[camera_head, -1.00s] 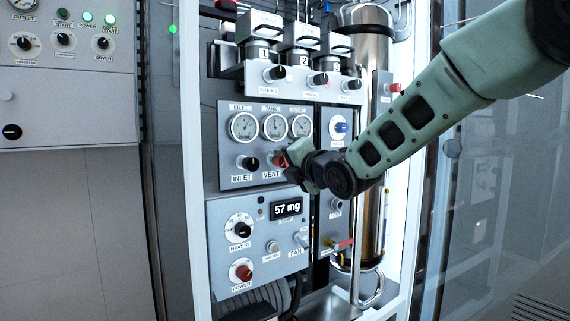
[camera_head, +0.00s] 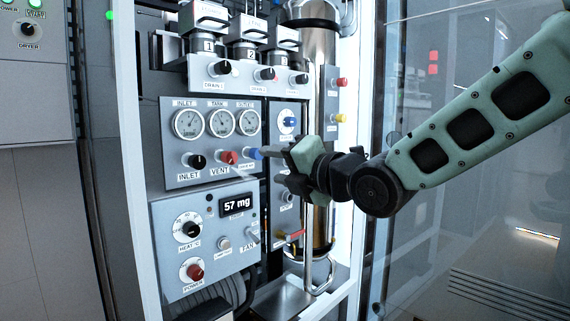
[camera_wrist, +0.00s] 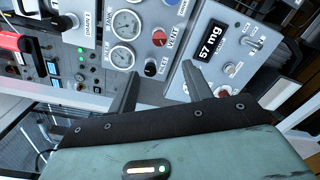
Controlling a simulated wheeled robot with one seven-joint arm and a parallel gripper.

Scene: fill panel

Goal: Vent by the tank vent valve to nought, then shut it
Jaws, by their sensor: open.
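The red vent knob (camera_head: 228,157), labelled VENT, sits on the gauge panel between the black inlet knob (camera_head: 196,161) and a blue knob (camera_head: 255,153). The red knob also shows in the wrist view (camera_wrist: 159,38). Its turn position is hard to tell. The tank gauge (camera_head: 222,123) is the middle of three round dials; its reading is too small to make out. My gripper (camera_head: 276,168) is open and empty, right of the vent knob and close to the blue knob. In the wrist view its two fingers (camera_wrist: 160,88) stand apart, below the knobs.
Above are drain knobs (camera_head: 225,67) under numbered canisters. Below is a heater box (camera_head: 205,245) with a 57 mg display (camera_head: 237,205). A steel cylinder (camera_head: 318,235) stands behind my gripper. A white frame post (camera_head: 130,170) borders the panel's left.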

